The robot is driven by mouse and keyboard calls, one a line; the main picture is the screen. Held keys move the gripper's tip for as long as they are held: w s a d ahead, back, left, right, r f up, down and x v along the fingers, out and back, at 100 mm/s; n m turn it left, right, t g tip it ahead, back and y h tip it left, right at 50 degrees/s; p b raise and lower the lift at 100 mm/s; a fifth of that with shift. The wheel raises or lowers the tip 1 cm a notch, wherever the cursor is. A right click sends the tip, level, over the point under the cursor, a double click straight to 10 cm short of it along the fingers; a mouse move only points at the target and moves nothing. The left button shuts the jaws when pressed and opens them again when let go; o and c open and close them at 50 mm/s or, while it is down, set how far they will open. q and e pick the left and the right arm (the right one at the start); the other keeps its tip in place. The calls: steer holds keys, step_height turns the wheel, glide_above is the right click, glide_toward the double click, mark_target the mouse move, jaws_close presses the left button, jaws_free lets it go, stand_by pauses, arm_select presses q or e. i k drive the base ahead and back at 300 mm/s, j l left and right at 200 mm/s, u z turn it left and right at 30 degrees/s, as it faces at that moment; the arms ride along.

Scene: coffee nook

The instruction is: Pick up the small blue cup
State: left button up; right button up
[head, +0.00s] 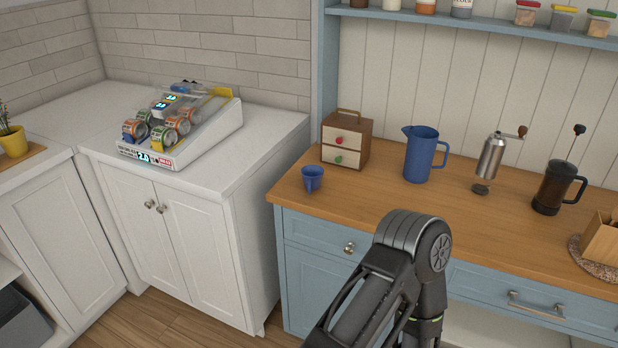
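The small blue cup (312,178) stands near the left front corner of the wooden counter (395,206), in front of a small drawer box. One of my dark arms rises from the bottom of the head view, with its bent joint in front of the counter's front edge, to the right of the cup. Nothing touches the cup. No gripper fingers show in this view.
A wooden box with two drawers (346,140), a blue pitcher (422,155), a grinder (491,158) and a French press (553,190) stand on the counter. A can dispenser (178,126) sits on the white counter (262,132). Bare wood lies between cup and pitcher.

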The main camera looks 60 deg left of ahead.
mark_target(312, 175)
steer(key=u, duration=1.95)
